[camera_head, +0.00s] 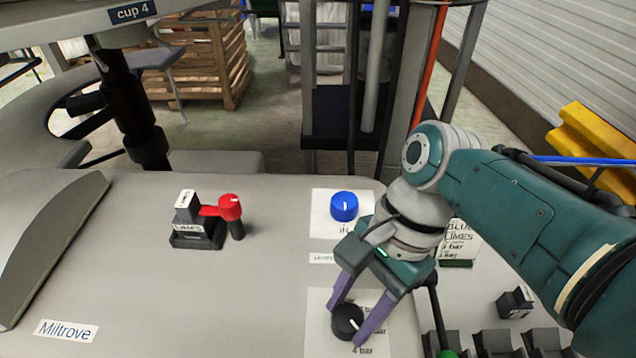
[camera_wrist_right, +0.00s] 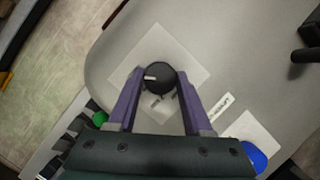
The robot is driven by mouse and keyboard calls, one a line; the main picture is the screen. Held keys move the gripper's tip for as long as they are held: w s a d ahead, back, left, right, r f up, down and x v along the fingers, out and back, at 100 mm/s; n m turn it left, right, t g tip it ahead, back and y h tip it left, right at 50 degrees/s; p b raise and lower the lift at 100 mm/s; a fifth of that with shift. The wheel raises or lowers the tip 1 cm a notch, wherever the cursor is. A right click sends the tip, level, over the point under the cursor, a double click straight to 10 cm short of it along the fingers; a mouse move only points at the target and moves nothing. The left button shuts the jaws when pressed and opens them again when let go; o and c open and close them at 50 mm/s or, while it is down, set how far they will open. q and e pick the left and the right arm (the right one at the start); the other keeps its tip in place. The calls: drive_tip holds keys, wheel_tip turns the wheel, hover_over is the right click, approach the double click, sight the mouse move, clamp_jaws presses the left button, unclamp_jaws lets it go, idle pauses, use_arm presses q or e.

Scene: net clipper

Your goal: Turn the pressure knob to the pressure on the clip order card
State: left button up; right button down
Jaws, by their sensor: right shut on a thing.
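The pressure knob (camera_head: 347,320) is black and round, on a white plate with bar markings. Its white pointer line faces the lower right in the head view. A "4 bar" label shows below it; other labels are partly hidden by my fingers. My right gripper (camera_head: 346,323) is shut on the knob, one purple finger on each side. The wrist view shows the knob (camera_wrist_right: 160,79) between the fingertips, its pointer facing left. The clip order card (camera_head: 461,240) stands behind my right wrist, reading "BLUE LIMES" with a bar line whose figure is unclear. My left gripper is not in view.
A blue knob (camera_head: 344,206) sits on another white plate behind the black knob. A red lever (camera_head: 229,207) on a dark block stands left. Several dark switch-like parts and a green button (camera_head: 447,354) lie at right front. The panel's left-middle is clear.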

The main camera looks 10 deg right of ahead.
drive_tip(key=n, duration=0.2)
drive_tip(key=n+g+b, duration=0.1)
drive_tip(key=n, duration=0.1)
drive_tip(key=shift+w+a+f+g+h, duration=0.1)
drive_tip(key=shift+w+g+h, duration=0.05)
drive_tip(key=shift+g+h, duration=0.15)
drive_tip(key=shift+n+g+h+b, duration=0.5)
drive_tip(key=shift+n+b, duration=0.45)
drive_tip(key=shift+n, duration=1.15)
drive_tip(key=shift+c, duration=1.6)
unclamp_jaws()
drive_tip(key=p+v, duration=0.2)
drive_tip(key=v, duration=0.8)
drive_tip(key=shift+a, duration=0.25)
